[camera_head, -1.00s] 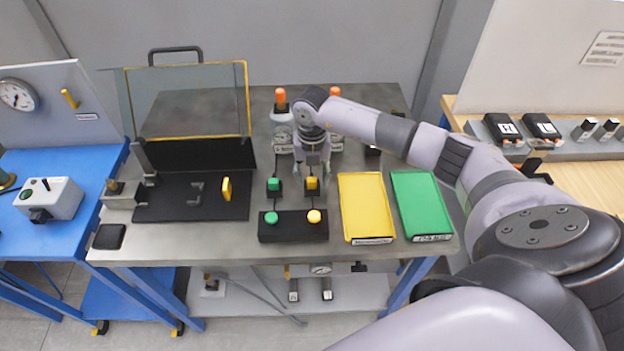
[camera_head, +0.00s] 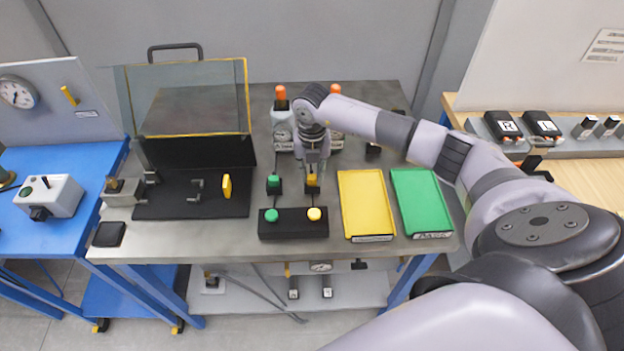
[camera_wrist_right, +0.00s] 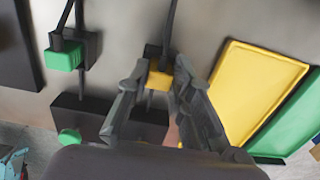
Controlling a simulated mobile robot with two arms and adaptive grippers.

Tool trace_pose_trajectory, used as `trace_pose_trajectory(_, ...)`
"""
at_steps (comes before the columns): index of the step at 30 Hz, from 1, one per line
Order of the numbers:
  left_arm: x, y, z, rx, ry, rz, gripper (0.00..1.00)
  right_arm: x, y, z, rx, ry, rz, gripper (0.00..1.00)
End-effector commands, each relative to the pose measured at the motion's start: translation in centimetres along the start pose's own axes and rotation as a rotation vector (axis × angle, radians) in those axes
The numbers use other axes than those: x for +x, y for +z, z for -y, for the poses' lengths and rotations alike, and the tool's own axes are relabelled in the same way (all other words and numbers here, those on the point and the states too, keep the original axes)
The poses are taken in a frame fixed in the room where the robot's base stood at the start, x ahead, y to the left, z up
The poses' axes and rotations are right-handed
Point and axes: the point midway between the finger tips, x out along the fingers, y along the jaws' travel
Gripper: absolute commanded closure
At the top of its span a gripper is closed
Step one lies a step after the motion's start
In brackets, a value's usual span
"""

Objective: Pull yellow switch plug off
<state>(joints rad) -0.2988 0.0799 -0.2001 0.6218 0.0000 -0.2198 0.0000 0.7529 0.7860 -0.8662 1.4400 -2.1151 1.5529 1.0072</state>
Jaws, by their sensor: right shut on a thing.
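The yellow switch plug (camera_head: 312,181) sits behind the black switch box (camera_head: 293,224), in line with the box's yellow button (camera_head: 314,214). My right gripper (camera_head: 313,178) reaches down over the plug from behind and is shut on it. In the right wrist view the yellow plug (camera_wrist_right: 159,78) shows between the two dark fingers of the right gripper (camera_wrist_right: 163,90), its cable running up out of view. The fingers hide part of the plug. A green plug (camera_head: 273,184) stands to its left, behind the green button (camera_head: 271,215). My left gripper is not in view.
A yellow tray (camera_head: 345,180) and a green tray (camera_head: 398,180) lie to the right of the switch box. Two bottles with orange tops stand behind the gripper. A black fixture with a raised clear cover (camera_head: 190,98) stands at the left.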

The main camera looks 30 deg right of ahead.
Motion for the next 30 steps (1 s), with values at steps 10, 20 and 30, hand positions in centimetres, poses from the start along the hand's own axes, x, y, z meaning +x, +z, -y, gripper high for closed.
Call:
trace_pose_trajectory(10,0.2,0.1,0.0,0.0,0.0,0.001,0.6,-0.6,0.1,0.0,0.001,0.002,0.003,1.0)
trace_pose_trajectory(20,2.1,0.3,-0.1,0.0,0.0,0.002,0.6,-6.4,0.2,-0.1,-0.002,0.004,0.008,1.0)
trace_pose_trajectory(30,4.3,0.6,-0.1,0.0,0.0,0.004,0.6,-15.9,0.1,-0.1,0.0,0.005,0.005,1.0)
